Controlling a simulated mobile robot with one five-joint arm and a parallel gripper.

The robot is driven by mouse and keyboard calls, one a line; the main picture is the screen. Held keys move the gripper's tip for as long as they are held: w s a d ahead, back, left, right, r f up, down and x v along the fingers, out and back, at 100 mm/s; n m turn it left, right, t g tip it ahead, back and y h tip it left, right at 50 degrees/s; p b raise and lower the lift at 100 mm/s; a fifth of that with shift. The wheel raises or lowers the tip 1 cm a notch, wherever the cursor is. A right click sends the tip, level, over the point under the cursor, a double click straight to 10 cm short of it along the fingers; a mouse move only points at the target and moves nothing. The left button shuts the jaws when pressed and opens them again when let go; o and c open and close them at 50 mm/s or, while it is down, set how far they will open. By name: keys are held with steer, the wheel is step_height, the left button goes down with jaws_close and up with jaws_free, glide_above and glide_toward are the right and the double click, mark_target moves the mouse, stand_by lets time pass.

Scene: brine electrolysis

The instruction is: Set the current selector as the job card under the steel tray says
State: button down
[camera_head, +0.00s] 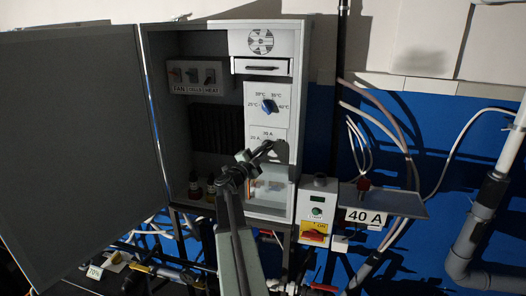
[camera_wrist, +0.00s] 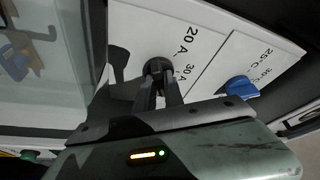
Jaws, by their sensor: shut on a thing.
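The current selector is a black knob (camera_wrist: 157,67) on a white plate marked 20 A and 30 A in the wrist view. In the head view its plate (camera_head: 284,133) is partly hidden behind my arm. My gripper (camera_head: 264,148) reaches up to that plate. In the wrist view the narrow jaws of my gripper (camera_wrist: 159,83) are shut on the knob. I cannot tell which mark the knob points to. The job card (camera_head: 366,216) reads 40 A and sits below the front edge of the steel tray (camera_head: 405,202).
A blue temperature knob (camera_head: 268,106) is just above the selector; it also shows in the wrist view (camera_wrist: 242,87). The open cabinet door (camera_head: 75,140) fills the left. FAN, CELLS and HEAT switches (camera_head: 193,76) are inside. A control box (camera_head: 317,212) stands right of the cabinet.

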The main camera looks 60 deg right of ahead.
steer(key=c, duration=1.4)
jaws_free()
steer(key=shift+c, duration=0.2)
steer(key=a+f+b, duration=0.1)
steer(key=a, duration=0.6)
steer(key=shift+a+f, duration=0.25)
steer(key=shift+a, duration=0.05)
steer(key=shift+w, duration=0.1)
